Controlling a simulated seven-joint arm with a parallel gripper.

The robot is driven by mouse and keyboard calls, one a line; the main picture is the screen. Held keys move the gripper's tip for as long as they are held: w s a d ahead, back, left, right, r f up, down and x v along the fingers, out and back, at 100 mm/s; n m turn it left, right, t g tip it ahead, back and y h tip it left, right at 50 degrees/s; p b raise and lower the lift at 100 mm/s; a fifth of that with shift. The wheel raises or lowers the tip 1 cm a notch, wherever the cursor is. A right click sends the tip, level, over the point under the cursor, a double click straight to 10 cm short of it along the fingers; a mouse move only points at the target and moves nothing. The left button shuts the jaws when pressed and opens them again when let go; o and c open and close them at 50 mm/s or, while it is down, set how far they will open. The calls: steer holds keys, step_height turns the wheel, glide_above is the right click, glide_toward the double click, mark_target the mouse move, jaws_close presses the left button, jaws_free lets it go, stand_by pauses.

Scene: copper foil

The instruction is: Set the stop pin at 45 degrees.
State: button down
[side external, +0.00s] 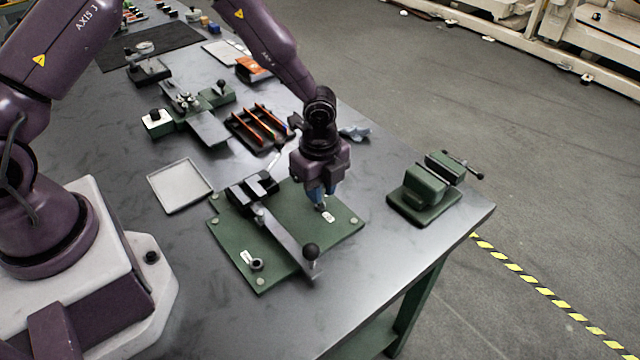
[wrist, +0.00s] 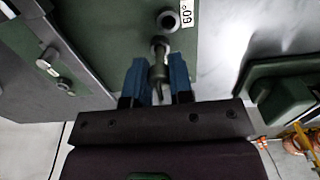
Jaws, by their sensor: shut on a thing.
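The bending plate (side external: 285,262) is a green board lying on the bench, with a clamp block (side external: 252,190) at its back left. A long grey bar (side external: 285,235) with a black ball knob (side external: 310,251) lies across it. My gripper (side external: 321,203) is over the plate's right part, pointing down. In the wrist view, its blue fingers (wrist: 158,82) are shut on a small grey stop pin (wrist: 159,75). The pin's tip is at a ringed hole (wrist: 159,44) beside another hole (wrist: 168,20) labelled 60°. I cannot tell whether the tip is inside the hole.
A green vise (side external: 425,190) stands to the right near the bench edge. A shallow grey tray (side external: 180,186) lies to the left. A dark rack with copper-coloured strips (side external: 262,125) and a green fixture (side external: 190,105) stand behind. Bare bench shows in front of the plate.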

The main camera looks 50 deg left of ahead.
steer(key=shift+f, duration=0.3)
stand_by(0.4)
steer(key=c, duration=1.3)
jaws_free()
steer(key=shift+r, duration=1.5)
steer(key=o, duration=0.5)
steer(key=shift+r, duration=0.1)
